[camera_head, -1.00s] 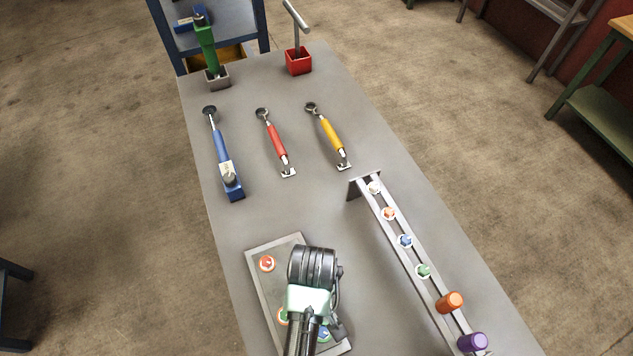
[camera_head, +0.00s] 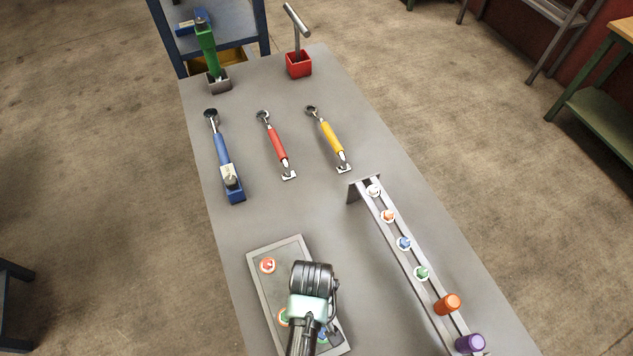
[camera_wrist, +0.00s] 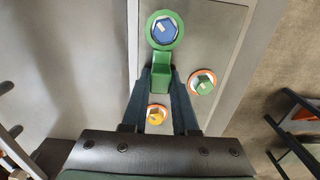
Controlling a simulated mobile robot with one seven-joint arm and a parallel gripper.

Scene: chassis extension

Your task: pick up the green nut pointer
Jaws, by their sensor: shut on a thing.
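The green nut pointer (camera_wrist: 161,62) shows in the wrist view as a green block with a green ring at its far end. The ring surrounds a blue hexagonal nut on the grey plate (camera_wrist: 205,25). My gripper (camera_wrist: 161,85) is shut on the green block, one dark finger on each side. In the head view my gripper (camera_head: 312,278) is over the plate (camera_head: 262,290), and my arm hides most of the pointer.
The plate also bears a red nut (camera_head: 267,265), a green nut (camera_wrist: 203,82) and a yellow nut (camera_wrist: 157,113). A raised rail (camera_head: 413,258) with several nuts and pegs stands to the right. Blue (camera_head: 222,150), red (camera_head: 277,145) and yellow (camera_head: 332,140) tools lie farther back.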

